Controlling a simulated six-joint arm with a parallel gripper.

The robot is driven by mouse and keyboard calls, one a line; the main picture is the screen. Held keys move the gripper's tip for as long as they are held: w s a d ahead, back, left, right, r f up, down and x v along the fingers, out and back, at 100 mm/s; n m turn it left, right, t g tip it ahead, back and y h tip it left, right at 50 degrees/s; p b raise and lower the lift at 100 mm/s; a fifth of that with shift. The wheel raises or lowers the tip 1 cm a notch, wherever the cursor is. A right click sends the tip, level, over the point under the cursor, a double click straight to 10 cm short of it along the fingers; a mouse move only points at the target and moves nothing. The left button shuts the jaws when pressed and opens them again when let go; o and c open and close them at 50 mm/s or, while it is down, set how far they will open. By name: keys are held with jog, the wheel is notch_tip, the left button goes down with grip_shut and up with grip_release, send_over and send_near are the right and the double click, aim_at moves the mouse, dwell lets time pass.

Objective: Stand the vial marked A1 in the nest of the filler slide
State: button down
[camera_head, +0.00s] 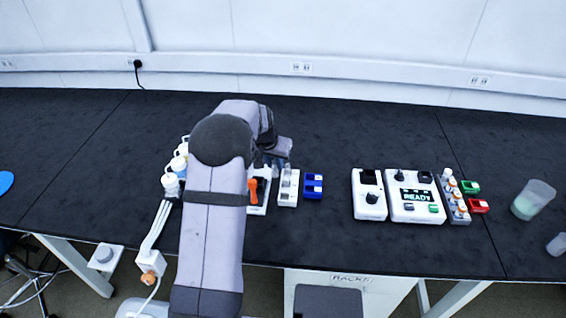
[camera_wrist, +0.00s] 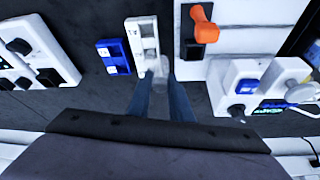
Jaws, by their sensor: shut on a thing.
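My gripper (camera_head: 277,163) is over the far end of a narrow white rack, beside the machine with the orange lever. In the wrist view my gripper (camera_wrist: 162,98) is closed around a small, clear, pale vial (camera_wrist: 159,68), mostly hidden between the fingers. Its mark cannot be read. The white machine (camera_head: 257,208) with the orange lever (camera_head: 254,190) stands just left of the rack and is partly hidden by my arm. In the wrist view the orange lever (camera_wrist: 206,30) is at the upper right. I cannot make out the filler slide's nest clearly.
The white rack (camera_head: 288,200) stands close to a blue holder (camera_head: 313,186). White-capped bottles (camera_head: 171,185) are left of my arm. A READY-screen machine (camera_head: 415,213), vial rack, green and red holders, and a beaker (camera_head: 533,200) are to the right. Bare bench separates the groups.

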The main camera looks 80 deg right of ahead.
jog(key=shift+w+d+f+p, duration=0.2)
jog(key=shift+w+d+f, duration=0.2)
jog(key=shift+w+f, duration=0.55)
jog(key=shift+w+d+f+p, duration=0.15)
jog(key=shift+w+d+f, duration=0.45)
jog(key=shift+w, duration=0.65)
jog(key=shift+w+d+f+p, duration=0.2)
jog(key=shift+w+d+f, duration=0.05)
jog(key=shift+w+f, duration=0.75)
jog(key=shift+w+f+b, duration=0.1)
jog(key=shift+f+b, duration=1.2)
jog(key=shift+f, duration=0.05)
jog(key=c, duration=1.5)
grip_release()
jog(key=shift+r, duration=0.15)
jog(key=shift+r+p, duration=2.35)
jog(key=shift+r, duration=1.55)
